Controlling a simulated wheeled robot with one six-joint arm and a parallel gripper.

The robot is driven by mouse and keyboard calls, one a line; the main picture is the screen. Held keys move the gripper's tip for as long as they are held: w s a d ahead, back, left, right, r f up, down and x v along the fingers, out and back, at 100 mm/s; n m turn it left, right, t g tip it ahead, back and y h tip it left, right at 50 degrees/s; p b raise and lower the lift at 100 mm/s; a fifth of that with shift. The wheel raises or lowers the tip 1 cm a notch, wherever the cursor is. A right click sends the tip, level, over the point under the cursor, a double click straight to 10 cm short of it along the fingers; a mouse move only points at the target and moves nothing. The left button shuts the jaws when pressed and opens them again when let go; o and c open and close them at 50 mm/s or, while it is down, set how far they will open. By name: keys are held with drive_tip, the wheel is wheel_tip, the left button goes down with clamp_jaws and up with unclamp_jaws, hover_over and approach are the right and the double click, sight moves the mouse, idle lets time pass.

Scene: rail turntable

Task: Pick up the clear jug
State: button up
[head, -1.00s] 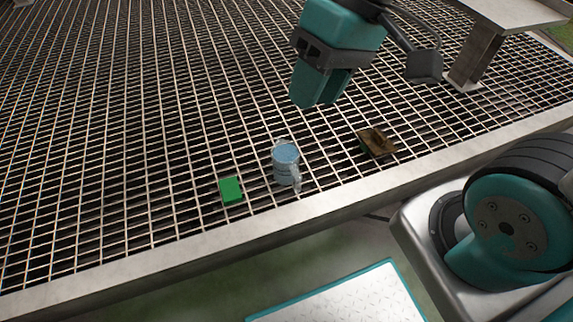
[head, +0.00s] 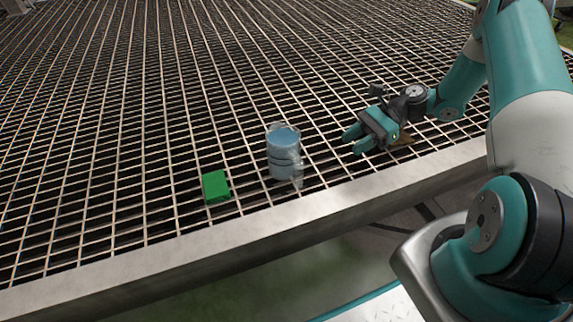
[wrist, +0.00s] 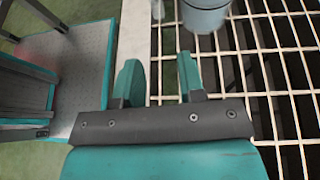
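The clear jug (head: 284,154) stands upright on the metal grating, with bluish contents and a transparent wall. My gripper (head: 350,140) is low over the grating to the right of the jug, its teal fingers pointing left toward it with a gap between. In the wrist view the two fingers of my gripper (wrist: 158,75) are apart with nothing between them. The jug (wrist: 206,14) shows at the top edge there, beyond the right finger and cut off by the frame.
A green block (head: 215,186) lies on the grating (head: 120,150) left of the jug. A pale metal edge beam (head: 240,234) runs along the front. The grating behind the jug is clear.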

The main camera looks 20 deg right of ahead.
drive_tip(key=b, duration=0.5)
approach(300, 179)
drive_tip(key=a+f, duration=0.1)
drive_tip(key=w+a+f, duration=0.1)
drive_tip(key=a+f, duration=0.1)
drive_tip(key=shift+a+f, duration=0.2)
drive_tip(key=shift+a, duration=0.15)
drive_tip(key=b+x, duration=0.3)
drive_tip(key=x, duration=0.2)
drive_tip(key=shift+f, duration=0.2)
drive_tip(key=shift+a, duration=0.1)
drive_tip(key=shift+c, duration=0.2)
drive_tip(key=shift+r, duration=0.1)
clamp_jaws()
